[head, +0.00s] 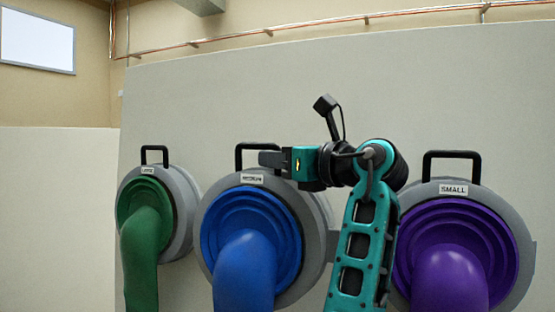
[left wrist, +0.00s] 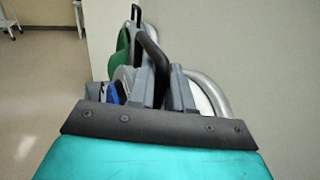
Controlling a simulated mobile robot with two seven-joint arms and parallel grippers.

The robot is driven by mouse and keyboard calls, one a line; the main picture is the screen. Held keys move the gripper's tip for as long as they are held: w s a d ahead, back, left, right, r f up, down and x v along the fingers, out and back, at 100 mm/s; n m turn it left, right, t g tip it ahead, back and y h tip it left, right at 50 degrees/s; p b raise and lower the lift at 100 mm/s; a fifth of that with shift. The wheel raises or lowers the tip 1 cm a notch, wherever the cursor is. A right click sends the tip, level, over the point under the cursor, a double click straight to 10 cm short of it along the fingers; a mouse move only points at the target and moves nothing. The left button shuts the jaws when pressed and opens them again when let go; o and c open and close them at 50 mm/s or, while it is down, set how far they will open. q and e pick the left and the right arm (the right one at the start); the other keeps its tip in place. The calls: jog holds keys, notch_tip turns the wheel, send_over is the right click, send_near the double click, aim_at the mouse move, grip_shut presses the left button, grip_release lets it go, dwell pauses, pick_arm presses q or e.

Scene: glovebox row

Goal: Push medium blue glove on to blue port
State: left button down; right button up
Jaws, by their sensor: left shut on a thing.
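The blue glove (head: 245,272) hangs from the middle port in the head view, its ribbed blue cuff within a round grey ring (head: 311,237). A small label (head: 252,179), too blurred to read surely, sits on top of the ring. A black handle (head: 238,157) stands above it. My left gripper (head: 268,158) is shut on this handle at its right side. In the left wrist view the handle (left wrist: 152,50) rises between the grey fingers (left wrist: 160,88), with a bit of blue (left wrist: 113,93) beside them. My right gripper is not in view.
A green glove (head: 140,252) hangs from the left port and a purple glove (head: 447,275) from the right port, labelled SMALL. Both have black handles. The pale panel (head: 230,100) above is bare. My left arm covers the space between the blue and purple ports.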

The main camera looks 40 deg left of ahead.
pick_arm(q)
jog(key=s+d+r, duration=0.1)
jog(key=s+d, duration=0.1)
jog(key=s, duration=0.5)
jog(key=shift+s, duration=0.3)
dwell(0.6)
jog(key=shift+a, duration=0.1)
